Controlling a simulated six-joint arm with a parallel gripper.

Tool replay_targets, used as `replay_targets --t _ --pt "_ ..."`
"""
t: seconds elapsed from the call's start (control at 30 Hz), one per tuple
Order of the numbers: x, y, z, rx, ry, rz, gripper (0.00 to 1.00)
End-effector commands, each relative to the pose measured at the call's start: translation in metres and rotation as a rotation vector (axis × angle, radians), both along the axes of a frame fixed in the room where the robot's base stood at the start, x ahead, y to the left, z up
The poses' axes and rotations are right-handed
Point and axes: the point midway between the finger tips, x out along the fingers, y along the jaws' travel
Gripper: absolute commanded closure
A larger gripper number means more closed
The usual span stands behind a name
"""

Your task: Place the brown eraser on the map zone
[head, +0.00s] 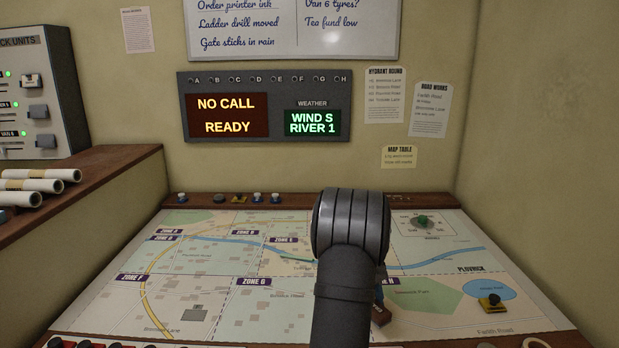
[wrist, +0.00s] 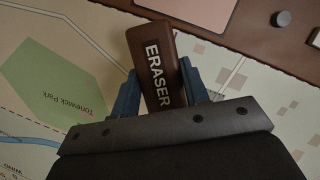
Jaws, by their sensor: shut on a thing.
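The brown eraser, marked ERASER, is in the wrist view (wrist: 153,45), held between the two blue fingers of my gripper (wrist: 157,78). In the head view a small brown end of the eraser (head: 381,315) shows at the right of my arm, near the zone H label. Most of my gripper is hidden there behind my arm. The map (head: 210,320) lies flat on the table with purple-labelled zones, including zone F (head: 133,278) and zone G (head: 251,282). I cannot tell whether the eraser touches the map.
A black and yellow piece (head: 491,303) stands by the blue pond at right. A green piece (head: 422,221) sits at the back right. Several small pieces stand on the back ledge (head: 290,199). Rolled papers (head: 38,185) lie on the left shelf. The map's left half is clear.

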Motion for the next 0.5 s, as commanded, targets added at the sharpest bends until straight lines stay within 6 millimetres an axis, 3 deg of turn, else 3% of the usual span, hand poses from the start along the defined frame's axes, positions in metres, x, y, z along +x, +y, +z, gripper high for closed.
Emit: replay_targets --t 0.1,0.3,0.5 --pt "-0.004 0.048 -0.008 0.001 0.003 -0.144 0.82" --pt "-0.018 0.117 -0.018 0.001 0.002 -0.38 0.82" --pt "-0.03 0.158 -0.023 0.0 -0.001 -0.527 0.82"
